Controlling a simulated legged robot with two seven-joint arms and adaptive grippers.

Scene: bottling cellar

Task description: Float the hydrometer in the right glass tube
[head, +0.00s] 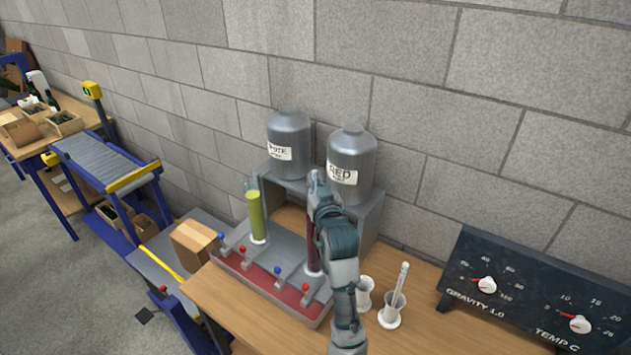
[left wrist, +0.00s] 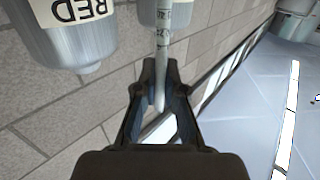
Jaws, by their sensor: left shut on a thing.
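My left gripper (head: 316,182) is shut on the hydrometer, above the right glass tube and in front of the RED tank. In the left wrist view the hydrometer (left wrist: 162,50) is a pale slender rod with dark scale marks, between the fingertips (left wrist: 160,95). The right glass tube (head: 314,250) holds dark red liquid; my arm hides part of it. I cannot tell whether the hydrometer's lower end is inside the tube. The left glass tube (head: 257,215) holds yellow-green liquid. My right gripper is not in view.
A red-floored tray (head: 262,278) has several small valves. A clear cup (head: 365,294) and a cup with a pale rod (head: 391,316) stand right of my arm. A dial panel (head: 530,300) is at right.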

